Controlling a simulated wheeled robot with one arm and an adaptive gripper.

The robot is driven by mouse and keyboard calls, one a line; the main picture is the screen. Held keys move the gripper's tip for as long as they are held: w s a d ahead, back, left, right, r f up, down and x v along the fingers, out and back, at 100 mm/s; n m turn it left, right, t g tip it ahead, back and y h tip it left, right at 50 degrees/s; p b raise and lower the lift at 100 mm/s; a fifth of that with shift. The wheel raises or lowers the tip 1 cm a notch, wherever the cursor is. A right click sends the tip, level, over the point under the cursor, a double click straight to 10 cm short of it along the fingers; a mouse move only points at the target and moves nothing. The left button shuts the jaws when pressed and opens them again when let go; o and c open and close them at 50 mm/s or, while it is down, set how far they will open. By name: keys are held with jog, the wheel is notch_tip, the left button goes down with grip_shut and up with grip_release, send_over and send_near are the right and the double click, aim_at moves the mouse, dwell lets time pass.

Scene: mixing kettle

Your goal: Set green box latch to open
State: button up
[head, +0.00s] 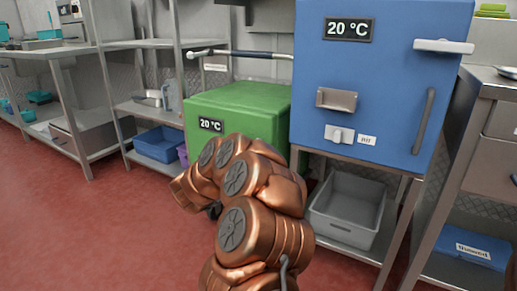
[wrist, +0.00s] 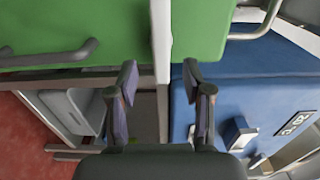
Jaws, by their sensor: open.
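The green box (head: 235,103) stands left of the blue box in the head view, with a 20 °C display on its front. Its green surface (wrist: 85,25) fills the upper part of the wrist view, with a dark handle (wrist: 48,55) at the left. A long pale strip (wrist: 160,40) runs down the green surface between my fingers; I cannot tell whether it is the latch. My gripper (wrist: 159,72) is open, its fingertips on either side of this strip in the picture. Contact cannot be told. In the head view my copper arm hides the gripper and the box's lower front.
The blue box (head: 388,75) stands close on the right, with a projecting bracket (head: 337,99), a knob (head: 337,134) and a handle (head: 423,120). A grey bin (head: 345,210) sits below it. Metal shelving (head: 75,105) stands at the left. Red floor is clear in front.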

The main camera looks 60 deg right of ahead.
jog(key=d, duration=0.5)
jog(key=shift+w+d, duration=0.1)
jog(key=shift+w, duration=0.05)
jog(key=shift+d, duration=0.1)
jog(key=shift+d+r, duration=0.15)
jog(key=shift+d, duration=0.8)
jog(key=shift+c, duration=0.4)
